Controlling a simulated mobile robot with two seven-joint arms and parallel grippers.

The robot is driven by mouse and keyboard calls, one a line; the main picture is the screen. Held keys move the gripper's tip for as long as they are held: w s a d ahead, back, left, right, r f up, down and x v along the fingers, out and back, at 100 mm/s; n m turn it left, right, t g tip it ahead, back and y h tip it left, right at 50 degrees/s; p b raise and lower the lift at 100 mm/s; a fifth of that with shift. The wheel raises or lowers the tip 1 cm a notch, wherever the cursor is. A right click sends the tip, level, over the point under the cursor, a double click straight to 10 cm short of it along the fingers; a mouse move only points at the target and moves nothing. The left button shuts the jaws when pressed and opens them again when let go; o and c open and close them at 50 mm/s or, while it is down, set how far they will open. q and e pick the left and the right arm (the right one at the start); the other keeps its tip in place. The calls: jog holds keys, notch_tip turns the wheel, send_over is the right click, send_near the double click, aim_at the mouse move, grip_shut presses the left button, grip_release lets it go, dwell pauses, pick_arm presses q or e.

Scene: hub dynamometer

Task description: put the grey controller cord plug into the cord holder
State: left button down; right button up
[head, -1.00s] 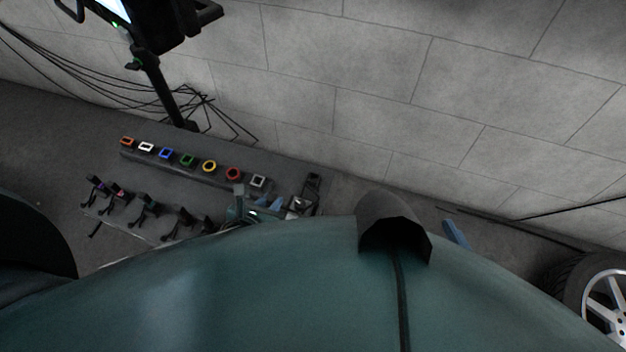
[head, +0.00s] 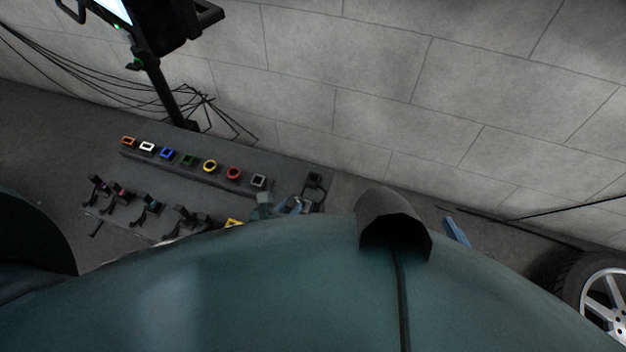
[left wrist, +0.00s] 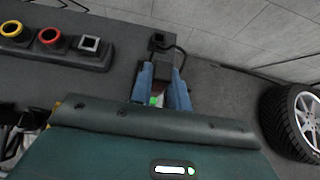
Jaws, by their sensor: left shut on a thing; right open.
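My left gripper (head: 292,206) is at the right end of the bench, partly hidden behind my own arm in the head view. In the left wrist view its blue fingers (left wrist: 163,92) are shut on a dark block at the end of a black cord, which appears to be the grey controller cord plug (left wrist: 158,73). The grey square-rimmed cord holder (head: 258,181) is last in the coloured row, left of the gripper and apart from it; it also shows in the left wrist view (left wrist: 90,44). My right gripper (head: 455,232) shows only as a blue finger, open; the rest is hidden.
A red round holder (head: 233,173) and a yellow one (head: 210,166) stand beside the grey holder. A small black box (head: 315,180) with the cord sits behind the plug. Several dark plugs lie in front of the row. A wheel (head: 605,297) stands at far right.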

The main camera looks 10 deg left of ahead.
pick_arm(q)
jog(key=w+d, duration=0.2)
jog(key=w, duration=1.3)
jog(key=shift+w, duration=0.2)
dwell(1.2)
jog(key=shift+d+f+b, duration=0.1)
jog(key=shift+f+b, duration=1.15)
jog(key=shift+f, duration=0.7)
jog(key=shift+f, duration=0.1)
